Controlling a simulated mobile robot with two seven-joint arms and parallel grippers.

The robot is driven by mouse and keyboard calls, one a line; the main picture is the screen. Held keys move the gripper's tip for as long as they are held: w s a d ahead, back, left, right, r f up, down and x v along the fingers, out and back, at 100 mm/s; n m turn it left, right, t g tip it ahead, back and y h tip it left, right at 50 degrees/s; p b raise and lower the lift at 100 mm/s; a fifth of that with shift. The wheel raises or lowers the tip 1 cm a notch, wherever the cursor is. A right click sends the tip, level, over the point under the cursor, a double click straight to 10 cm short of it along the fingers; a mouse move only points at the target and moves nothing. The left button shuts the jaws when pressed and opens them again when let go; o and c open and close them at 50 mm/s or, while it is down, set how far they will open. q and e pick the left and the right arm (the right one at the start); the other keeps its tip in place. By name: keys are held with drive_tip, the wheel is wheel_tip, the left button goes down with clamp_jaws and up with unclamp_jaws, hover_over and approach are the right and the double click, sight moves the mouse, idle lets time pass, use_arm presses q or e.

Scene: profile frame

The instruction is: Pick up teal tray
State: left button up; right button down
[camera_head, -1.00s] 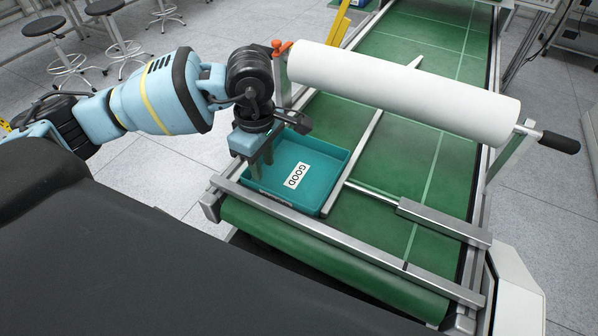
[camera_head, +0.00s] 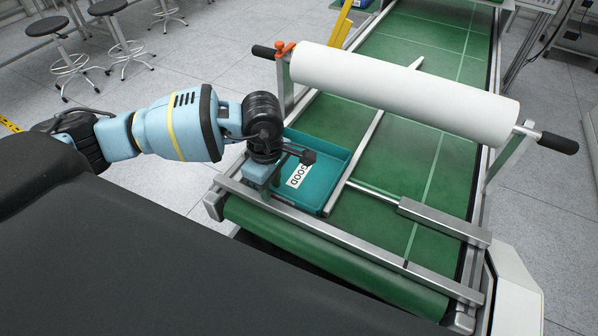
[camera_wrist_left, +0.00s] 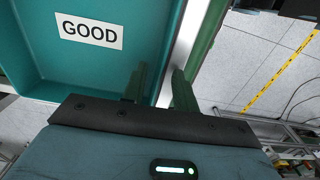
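The teal tray (camera_head: 325,165) lies on the near left end of the green conveyor, with a white "GOOD" label on its floor. In the left wrist view the tray (camera_wrist_left: 85,72) fills the upper left, label facing up. My left gripper (camera_head: 267,193) is at the tray's near left side and covers part of the tray and label. In the left wrist view its two fingers (camera_wrist_left: 160,82) stand apart, one over the tray's inside and one beyond its wall. They look open, with no clear contact on the wall. My right gripper is not in view.
A large white roll (camera_head: 405,90) on posts spans the conveyor (camera_head: 400,170) just behind the tray. Metal rails (camera_head: 352,160) run beside the tray, and a metal bar (camera_head: 445,222) lies to its right. Stools (camera_head: 120,45) stand on the floor at the back left.

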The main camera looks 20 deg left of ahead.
use_arm(q)
clamp_jaws()
drive_tip(key=shift+r, duration=0.1)
idle(1.2)
